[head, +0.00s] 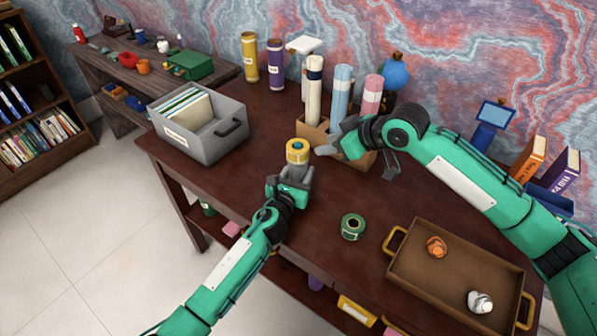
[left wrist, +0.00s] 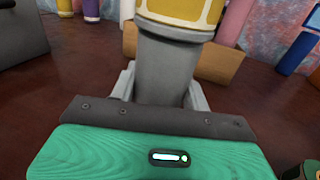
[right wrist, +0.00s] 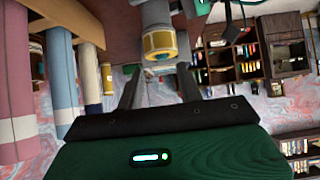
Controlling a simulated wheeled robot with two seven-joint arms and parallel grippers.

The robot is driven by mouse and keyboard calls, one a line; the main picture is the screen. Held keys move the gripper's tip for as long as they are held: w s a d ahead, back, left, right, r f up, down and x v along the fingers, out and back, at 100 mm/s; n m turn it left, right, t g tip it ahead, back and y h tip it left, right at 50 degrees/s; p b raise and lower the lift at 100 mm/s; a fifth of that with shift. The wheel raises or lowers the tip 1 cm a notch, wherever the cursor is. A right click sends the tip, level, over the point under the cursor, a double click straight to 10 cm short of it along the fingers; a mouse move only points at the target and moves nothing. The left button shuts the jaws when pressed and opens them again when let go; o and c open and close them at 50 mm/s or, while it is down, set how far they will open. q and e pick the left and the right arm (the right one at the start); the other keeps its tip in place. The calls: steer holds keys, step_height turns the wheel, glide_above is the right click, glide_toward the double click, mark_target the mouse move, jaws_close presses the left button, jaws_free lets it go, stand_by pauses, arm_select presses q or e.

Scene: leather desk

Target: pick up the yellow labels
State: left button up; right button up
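The yellow labels (head: 297,150) look like a yellow roll on the end of a grey cylinder (left wrist: 165,72). My left gripper (head: 290,184) has its fingers on either side of this cylinder and holds it upright, yellow end up. The roll fills the top of the left wrist view (left wrist: 180,12). My right gripper (head: 362,160) is open and empty, just right of the roll. In the right wrist view the roll (right wrist: 160,45) lies beyond and between the spread fingers, apart from them.
A cardboard box (head: 312,134) with upright rolled papers stands behind the grippers. A grey file bin (head: 232,140) is at left. A green roll (head: 352,227) and a brown tray (head: 420,291) holding two small items are at the front right. The desk between bin and tray is mostly clear.

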steer(key=o, duration=0.6)
steer(key=shift+w, duration=0.2)
steer(key=shift+o, duration=1.4)
steer(key=shift+w+a+r, duration=0.1)
steer(key=shift+w, duration=0.25)
steer(key=n+g+h, duration=0.4)
steer(key=n+g, duration=0.3)
steer(key=n, duration=0.1)
glide_toward(299, 144)
steer(key=shift+n, duration=0.3)
steer(key=x, duration=0.5)
steer(key=shift+s+a, duration=0.1)
steer(key=shift+a, duration=0.45)
steer(key=shift+d+f+x, duration=0.1)
steer(key=shift+d+x, duration=0.05)
steer(key=shift+x, duration=0.75)
steer(key=shift+d+f+x, duration=0.1)
steer(key=shift+d+x, duration=0.1)
steer(key=shift+x, duration=0.75)
steer(key=shift+d+x, duration=0.15)
steer(key=shift+x, duration=0.75)
